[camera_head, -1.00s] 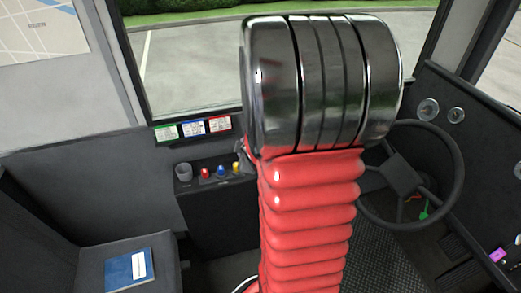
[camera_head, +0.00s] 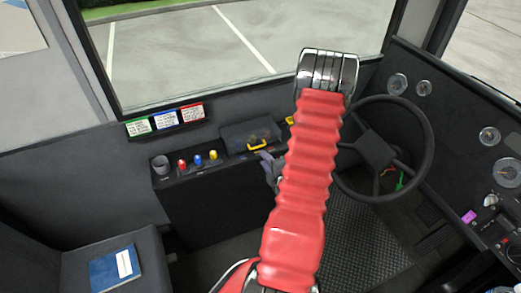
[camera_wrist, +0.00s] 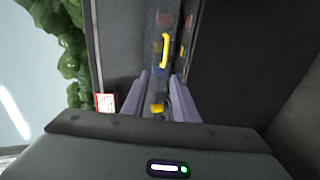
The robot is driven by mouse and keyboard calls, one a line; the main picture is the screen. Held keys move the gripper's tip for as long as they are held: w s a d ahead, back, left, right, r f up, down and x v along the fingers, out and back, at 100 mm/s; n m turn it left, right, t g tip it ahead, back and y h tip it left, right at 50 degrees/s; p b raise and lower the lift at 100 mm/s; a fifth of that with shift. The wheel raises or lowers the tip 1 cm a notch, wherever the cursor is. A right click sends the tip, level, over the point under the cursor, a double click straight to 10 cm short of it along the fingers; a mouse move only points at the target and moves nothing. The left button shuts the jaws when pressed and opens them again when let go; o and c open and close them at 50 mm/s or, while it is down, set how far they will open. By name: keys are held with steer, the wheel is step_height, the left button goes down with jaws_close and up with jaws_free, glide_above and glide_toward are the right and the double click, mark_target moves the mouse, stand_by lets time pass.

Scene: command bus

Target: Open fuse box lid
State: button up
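The fuse box (camera_head: 250,133) sits on the dark console under the windscreen, in the middle of the head view. Its dark, see-through lid looks shut, and a yellow handle (camera_head: 257,145) is at its front edge. In the wrist view the yellow handle (camera_wrist: 165,50) shows beyond the fingertips. My gripper (camera_head: 269,168) is just in front of and below the box, partly hidden by my red arm. In the wrist view my gripper (camera_wrist: 160,85) has its two grey-purple fingers apart with nothing held between them. The fingers appear clear of the handle.
Red, yellow and blue buttons (camera_head: 197,160) and a grey cup (camera_head: 160,164) stand left of the box. Coloured labels (camera_head: 166,120) are on the ledge behind. The steering wheel (camera_head: 384,150) is close on the right. A blue book (camera_head: 114,266) lies on the left seat.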

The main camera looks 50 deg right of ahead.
steer(key=shift+t+h, duration=0.4)
steer(key=shift+h, duration=0.1)
steer(key=s, duration=0.1)
steer(key=s+f, duration=0.2)
steer(key=s, duration=0.1)
steer(key=shift+w+d, duration=0.1)
steer(key=shift+w, duration=0.05)
glide_toward(256, 144)
steer(key=x, duration=0.5)
steer(key=shift+r, duration=0.15)
jaws_close()
stand_by(1.3)
